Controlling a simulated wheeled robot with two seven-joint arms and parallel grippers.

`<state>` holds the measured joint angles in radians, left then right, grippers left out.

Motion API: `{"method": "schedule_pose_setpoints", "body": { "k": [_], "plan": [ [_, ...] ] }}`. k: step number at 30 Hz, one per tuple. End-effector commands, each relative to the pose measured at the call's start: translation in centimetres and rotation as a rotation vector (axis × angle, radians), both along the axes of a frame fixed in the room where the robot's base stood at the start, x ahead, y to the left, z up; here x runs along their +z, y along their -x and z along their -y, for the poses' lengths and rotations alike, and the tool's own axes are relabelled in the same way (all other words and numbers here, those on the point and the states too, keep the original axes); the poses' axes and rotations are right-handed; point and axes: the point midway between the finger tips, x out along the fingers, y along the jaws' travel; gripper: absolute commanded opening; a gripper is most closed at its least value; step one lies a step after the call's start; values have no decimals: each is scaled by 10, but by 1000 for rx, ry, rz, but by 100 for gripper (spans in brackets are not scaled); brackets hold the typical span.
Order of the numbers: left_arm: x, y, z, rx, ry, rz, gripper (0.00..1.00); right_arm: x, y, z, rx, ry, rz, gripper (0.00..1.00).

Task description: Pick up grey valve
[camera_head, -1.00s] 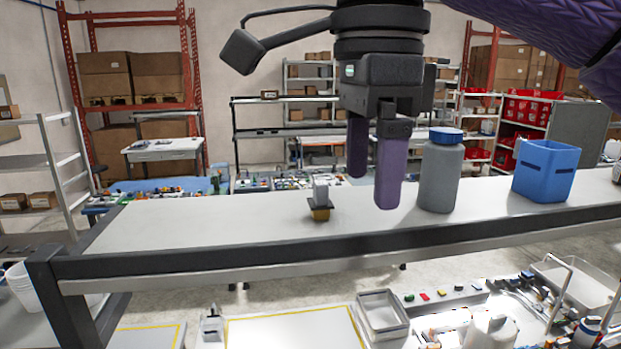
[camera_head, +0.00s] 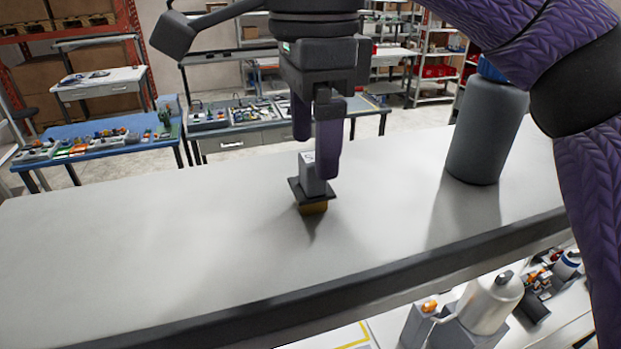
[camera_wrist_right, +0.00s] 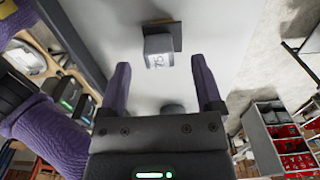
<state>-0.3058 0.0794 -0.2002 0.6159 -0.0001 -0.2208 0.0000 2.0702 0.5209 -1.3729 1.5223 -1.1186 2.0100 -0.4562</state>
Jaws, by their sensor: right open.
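The grey valve (camera_head: 309,172) stands upright on the white shelf top, with a dark square plate around it and a yellow-brown base below. In the right wrist view the valve (camera_wrist_right: 158,50) shows markings like "75" and lies ahead of the fingertips, between their lines. My right gripper (camera_head: 315,160) is open, its purple fingers pointing down just above and beside the valve; one finger overlaps its right side in the head view. The right gripper also shows in the wrist view (camera_wrist_right: 162,75), with nothing between its fingers. My left gripper is not in view.
A grey bottle with a blue cap (camera_head: 487,125) stands on the shelf (camera_head: 150,245) to the right, near my right arm. The shelf left of the valve is clear. A dark front edge (camera_head: 330,285) borders it, with a lower level holding a white bottle (camera_head: 490,300).

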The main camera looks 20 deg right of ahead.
Motion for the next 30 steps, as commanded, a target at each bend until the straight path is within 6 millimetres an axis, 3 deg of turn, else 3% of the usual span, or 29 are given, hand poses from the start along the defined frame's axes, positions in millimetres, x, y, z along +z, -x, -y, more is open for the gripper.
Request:
{"method": "schedule_pose_setpoints", "body": {
  "k": [1,5,12,24,30],
  "plan": [
    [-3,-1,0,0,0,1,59,-13,2,-1,3,0,-4,84],
    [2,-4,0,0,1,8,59,-28,2,-1,2,1,-3,84],
    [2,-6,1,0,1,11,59,-31,2,-1,-1,0,0,84],
    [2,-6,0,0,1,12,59,-31,2,-1,0,1,0,0],
    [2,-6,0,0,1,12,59,-31,2,-1,0,1,0,0]
  ]
}}
